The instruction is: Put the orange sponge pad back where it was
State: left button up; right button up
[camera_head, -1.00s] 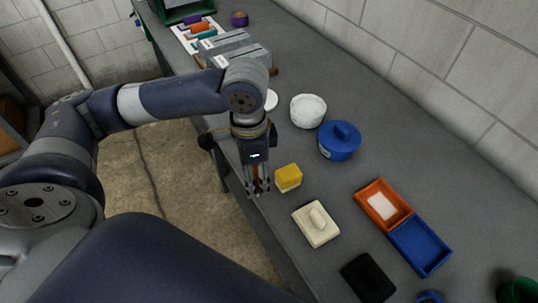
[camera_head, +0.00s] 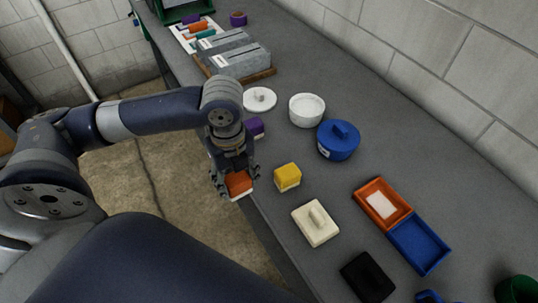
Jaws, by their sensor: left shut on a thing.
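The orange sponge pad (camera_head: 239,183), with a white underside, is between the fingers of my left gripper (camera_head: 237,182). The gripper is shut on it, by the bench's front edge. I cannot tell whether the pad touches the bench (camera_head: 285,245). A yellow sponge pad (camera_head: 288,176) sits on the bench just right of it. A purple sponge pad (camera_head: 255,127) is behind the gripper, partly hidden by it. My right gripper is not in view.
A white lid (camera_head: 259,98), white bowl (camera_head: 308,110) and blue lidded pot (camera_head: 338,140) stand behind. A cream handled block (camera_head: 316,223), black pad (camera_head: 368,277), orange tray (camera_head: 362,200) and blue tray (camera_head: 419,245) lie to the right. The wall bounds the bench.

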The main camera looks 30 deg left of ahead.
pick_arm(q)
jog(key=w+p, duration=0.1)
jog(key=w, duration=0.4)
jog(key=w+f+p, duration=0.1)
jog(key=w, duration=0.4)
jog(key=w+p, duration=0.1)
jog(key=w, duration=0.5)
jog(key=shift+f+p, duration=0.25)
jog(key=shift+p, duration=0.05)
jog(key=shift+f+p, duration=0.3)
jog(key=shift+f, duration=0.15)
notch_tip(320, 180, down, 2)
jog(key=shift+f+p, duration=0.1)
jog(key=shift+p, duration=0.3)
jog(key=shift+f, duration=0.2)
jog(key=shift+f, duration=0.2)
jog(key=o, duration=1)
